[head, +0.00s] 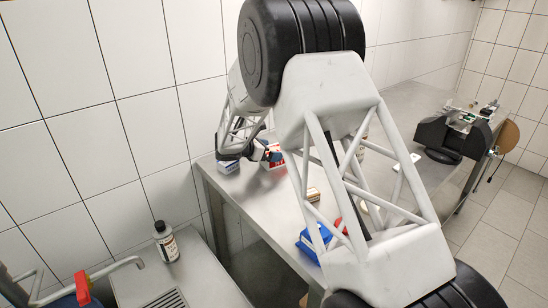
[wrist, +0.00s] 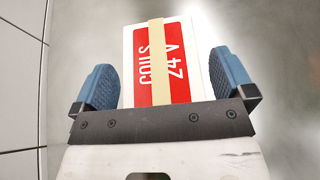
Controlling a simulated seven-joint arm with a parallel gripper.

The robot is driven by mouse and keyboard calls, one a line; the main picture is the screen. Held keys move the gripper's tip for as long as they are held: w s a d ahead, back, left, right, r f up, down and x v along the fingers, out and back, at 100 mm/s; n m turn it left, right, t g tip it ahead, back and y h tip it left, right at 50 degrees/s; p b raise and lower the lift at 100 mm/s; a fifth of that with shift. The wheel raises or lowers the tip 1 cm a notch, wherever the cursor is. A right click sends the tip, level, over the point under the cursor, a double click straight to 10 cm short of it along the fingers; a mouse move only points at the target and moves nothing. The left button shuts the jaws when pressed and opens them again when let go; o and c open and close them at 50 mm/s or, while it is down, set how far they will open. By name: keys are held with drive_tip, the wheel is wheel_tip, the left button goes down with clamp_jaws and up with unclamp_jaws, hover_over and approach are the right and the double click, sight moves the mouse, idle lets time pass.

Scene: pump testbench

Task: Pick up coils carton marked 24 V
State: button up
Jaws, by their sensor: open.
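The coils carton (wrist: 143,66) is white with a red panel reading "COILS 24 V" and a pale band across it. It lies between the two blue fingers of my gripper (wrist: 160,83) in the wrist view. The fingers are open, with a gap on each side of the carton. In the head view the red and white carton (head: 273,157) shows in part beside my gripper (head: 258,152), near the back left of the steel bench. The carton's near end is hidden behind the gripper body in the wrist view.
A small tan box (head: 313,194), a blue bin (head: 313,241) and a red item (head: 341,225) sit toward the front. A black vise-like fixture (head: 452,136) stands far right. A tiled wall (wrist: 22,90) runs close on the left.

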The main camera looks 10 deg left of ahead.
drive_tip(key=shift+c, duration=0.2)
drive_tip(key=c, duration=1.1)
drive_tip(key=shift+r, duration=0.15)
drive_tip(key=shift+r, duration=1.4)
drive_tip(key=shift+s+r, duration=0.15)
drive_tip(key=shift+r, duration=0.15)
drive_tip(key=s+d, duration=0.2)
drive_tip(key=s, duration=0.5)
drive_tip(key=s+d+r, duration=0.1)
drive_tip(key=s+d, duration=0.2)
drive_tip(key=s, duration=0.5)
drive_tip(key=shift+r, duration=0.15)
